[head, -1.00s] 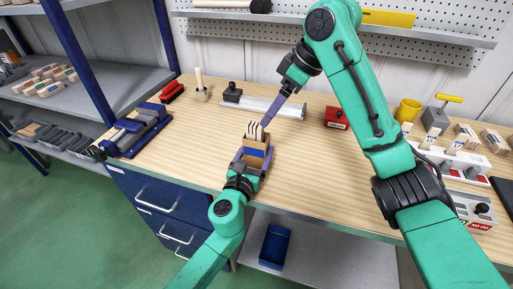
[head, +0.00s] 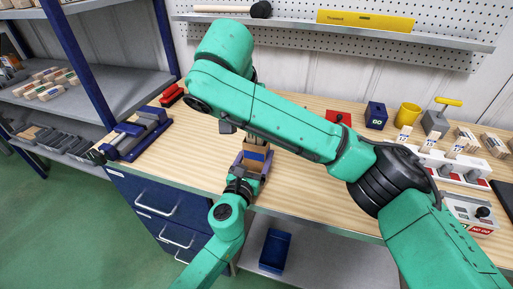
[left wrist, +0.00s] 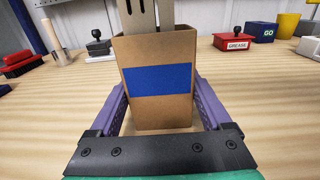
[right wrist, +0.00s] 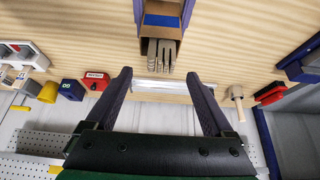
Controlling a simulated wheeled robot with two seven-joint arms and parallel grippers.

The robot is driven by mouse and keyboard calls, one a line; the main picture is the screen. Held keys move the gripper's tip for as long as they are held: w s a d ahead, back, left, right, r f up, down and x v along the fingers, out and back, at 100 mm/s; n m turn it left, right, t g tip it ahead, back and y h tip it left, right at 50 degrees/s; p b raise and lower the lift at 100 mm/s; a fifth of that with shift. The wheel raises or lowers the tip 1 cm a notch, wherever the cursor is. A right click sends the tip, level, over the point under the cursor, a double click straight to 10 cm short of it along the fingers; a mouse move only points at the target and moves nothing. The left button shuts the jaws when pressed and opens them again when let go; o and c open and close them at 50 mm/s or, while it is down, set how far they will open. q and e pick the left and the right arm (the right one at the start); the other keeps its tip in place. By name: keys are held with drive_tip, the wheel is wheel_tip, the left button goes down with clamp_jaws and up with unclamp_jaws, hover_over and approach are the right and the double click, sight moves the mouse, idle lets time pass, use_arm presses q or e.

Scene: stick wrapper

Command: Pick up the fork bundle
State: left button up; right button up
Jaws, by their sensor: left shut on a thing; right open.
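A brown cardboard box (head: 256,152) with a blue band stands on the wooden bench near its front edge. It fills the middle of the left wrist view (left wrist: 157,110). The fork bundle (right wrist: 163,55) stands in the box with its tines out of the open end; fork metal also shows in the left wrist view (left wrist: 140,17). My left gripper (left wrist: 160,105) is shut on the box, one purple finger on each side. My right gripper (right wrist: 158,82) is open and empty, its fingertips apart from the forks.
A red block (left wrist: 236,41), a blue GO block (head: 376,115) and a yellow cup (head: 408,113) stand to the right. A blue device (head: 137,133) lies at the bench's left end. Bare bench lies right of the box.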

drive_tip(key=x, duration=0.5)
drive_tip(key=shift+w+f, duration=0.1)
drive_tip(key=shift+f, duration=0.3)
clamp_jaws()
wheel_tip(320, 180, up, 18)
wheel_tip(320, 180, up, 2)
drive_tip(key=shift+r, duration=0.1)
idle(0.4)
